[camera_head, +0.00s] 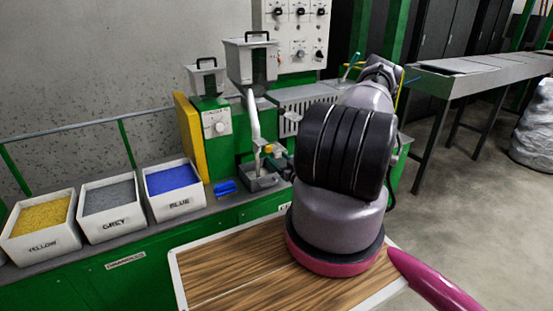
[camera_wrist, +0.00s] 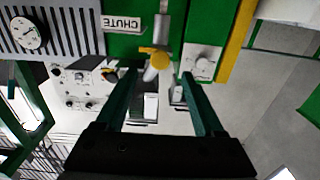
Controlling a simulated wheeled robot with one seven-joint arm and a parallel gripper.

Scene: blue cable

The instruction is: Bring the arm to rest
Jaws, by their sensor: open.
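My gripper (camera_wrist: 158,75) shows in the wrist view with its two dark green fingers spread apart. Nothing is held between them. A yellow and white fitting (camera_wrist: 157,62) of the machine appears between and beyond the fingertips; I cannot tell how far off it is. In the head view my arm (camera_head: 345,150) rises from the magenta ring at its base and reaches toward the machine. The arm hides most of its own far end, and I cannot make out the gripper's jaws there.
A green machine (camera_head: 232,140) with hoppers stands behind the wooden board (camera_head: 235,275). Bins of yellow (camera_head: 45,243), grey (camera_head: 110,230) and blue (camera_head: 176,209) granules line the left bench. A grey conveyor (camera_head: 480,75) stands at right. Open floor lies between.

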